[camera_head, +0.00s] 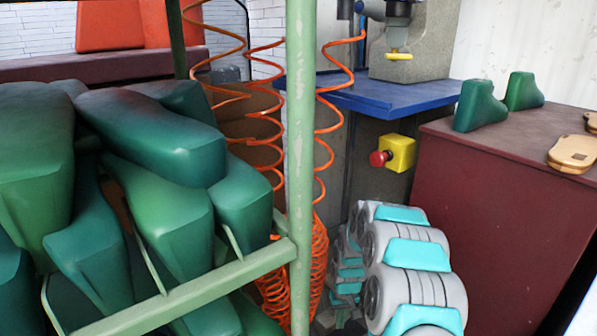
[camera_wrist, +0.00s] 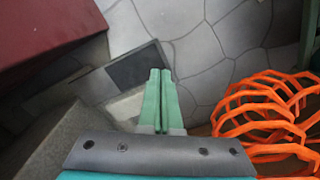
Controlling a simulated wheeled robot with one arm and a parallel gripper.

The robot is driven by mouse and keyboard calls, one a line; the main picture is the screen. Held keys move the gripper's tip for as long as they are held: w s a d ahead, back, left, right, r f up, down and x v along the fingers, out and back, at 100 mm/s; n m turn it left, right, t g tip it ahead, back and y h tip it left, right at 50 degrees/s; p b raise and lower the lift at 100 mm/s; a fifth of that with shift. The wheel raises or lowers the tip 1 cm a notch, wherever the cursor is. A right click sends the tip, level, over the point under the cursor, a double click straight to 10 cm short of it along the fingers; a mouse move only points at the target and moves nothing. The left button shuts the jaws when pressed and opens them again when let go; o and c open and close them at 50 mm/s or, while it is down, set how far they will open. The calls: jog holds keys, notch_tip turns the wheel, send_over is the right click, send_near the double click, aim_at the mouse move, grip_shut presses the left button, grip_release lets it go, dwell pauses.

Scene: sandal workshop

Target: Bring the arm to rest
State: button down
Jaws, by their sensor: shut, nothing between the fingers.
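My gripper (camera_wrist: 159,100) shows in the wrist view with its two green fingers shut together and nothing between them. It points down over a grey stone-patterned floor (camera_wrist: 200,50). In the head view my grey and teal arm is folded at the lower middle, right of the green post (camera_head: 300,150). The gripper itself cannot be made out in the head view.
A rack of green shoe lasts (camera_head: 150,130) fills the left. An orange coiled hose (camera_head: 322,250) hangs beside the post and lies close right of my gripper in the wrist view (camera_wrist: 265,110). A dark red cabinet (camera_head: 480,200) and a blue-topped machine (camera_head: 380,95) stand right and behind.

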jog(key=s+r+p, duration=0.1)
jog(key=s+r, duration=0.7)
jog(key=r, duration=0.4)
jog(key=s+r+p, duration=0.2)
jog(key=s+r, duration=0.6)
jog(key=r, duration=0.5)
jog(key=s+r+p, duration=0.1)
jog(key=s+r, duration=0.2)
jog(key=s, duration=0.5)
jog(key=s+r+g, duration=0.1)
jog(key=s+r, duration=0.3)
jog(key=s, duration=0.5)
jog(key=s+d+r+m+p, duration=0.1)
jog(key=s+r, duration=0.3)
jog(key=s, duration=0.4)
jog(key=shift+s+r+g+p, duration=0.2)
jog(key=shift+s+g+p, duration=0.1)
jog(key=shift+d, duration=0.1)
